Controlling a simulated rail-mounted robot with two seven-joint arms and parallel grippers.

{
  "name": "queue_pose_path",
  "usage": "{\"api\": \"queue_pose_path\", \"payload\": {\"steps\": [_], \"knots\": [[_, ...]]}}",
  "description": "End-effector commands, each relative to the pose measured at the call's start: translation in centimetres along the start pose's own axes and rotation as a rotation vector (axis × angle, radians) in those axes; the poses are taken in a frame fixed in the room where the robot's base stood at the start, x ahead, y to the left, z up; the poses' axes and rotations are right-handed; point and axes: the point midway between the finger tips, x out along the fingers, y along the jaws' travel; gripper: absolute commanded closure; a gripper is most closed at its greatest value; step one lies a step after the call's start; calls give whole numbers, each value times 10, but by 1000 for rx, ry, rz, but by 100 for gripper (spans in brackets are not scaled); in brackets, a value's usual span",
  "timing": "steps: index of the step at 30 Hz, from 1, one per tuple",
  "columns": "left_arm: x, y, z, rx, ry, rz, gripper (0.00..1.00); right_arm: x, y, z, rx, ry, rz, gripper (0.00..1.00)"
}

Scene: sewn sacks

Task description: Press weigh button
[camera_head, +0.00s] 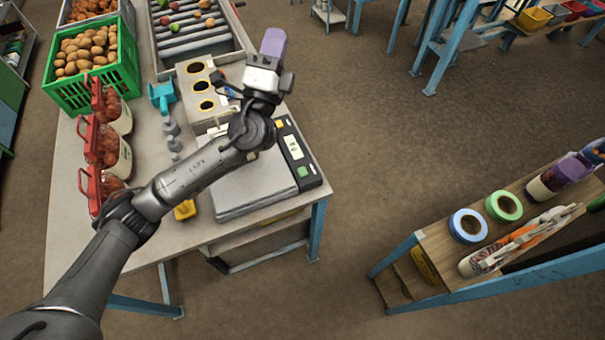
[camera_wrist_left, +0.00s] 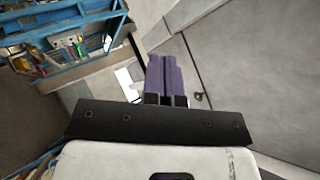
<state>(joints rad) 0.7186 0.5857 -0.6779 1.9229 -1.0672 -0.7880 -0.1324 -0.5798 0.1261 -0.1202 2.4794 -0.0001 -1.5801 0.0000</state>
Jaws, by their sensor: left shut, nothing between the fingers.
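The weighing scale (camera_head: 246,191) has a flat metal plate and stands at the front right of the grey worktable. Its black side panel (camera_head: 297,153) carries a lit display, a green button (camera_head: 303,172) and a yellow button (camera_head: 279,124). My left gripper (camera_head: 273,40) is above the table's right edge, beyond the panel and apart from it. Its purple fingers are together and empty; they also show in the left wrist view (camera_wrist_left: 166,78). My left forearm crosses over the scale and hides part of its plate. My right gripper is not seen.
A box with round holes (camera_head: 201,88) stands behind the scale. A bench with tape rolls (camera_head: 468,226) is at right; floor between is clear.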

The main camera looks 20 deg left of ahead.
Motion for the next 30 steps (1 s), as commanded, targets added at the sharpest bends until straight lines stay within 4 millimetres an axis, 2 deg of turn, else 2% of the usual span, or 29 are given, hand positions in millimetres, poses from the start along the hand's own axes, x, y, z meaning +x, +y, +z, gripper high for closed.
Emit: {"api": "queue_pose_path", "payload": {"steps": [5,9,14,17,21,24,30], "knots": [[-14,33,-47,405,325,-120,100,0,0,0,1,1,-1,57],[-39,72,-82,711,596,-185,100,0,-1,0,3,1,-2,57],[-74,126,-106,1040,907,-233,100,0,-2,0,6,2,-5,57],[-94,159,-108,1232,1095,-250,100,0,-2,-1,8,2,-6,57],[-120,196,-99,1457,1342,-262,100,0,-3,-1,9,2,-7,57],[-137,213,-91,1576,1498,-273,100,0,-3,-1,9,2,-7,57],[-162,232,-76,1691,1742,-295,100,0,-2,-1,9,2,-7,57]]}}
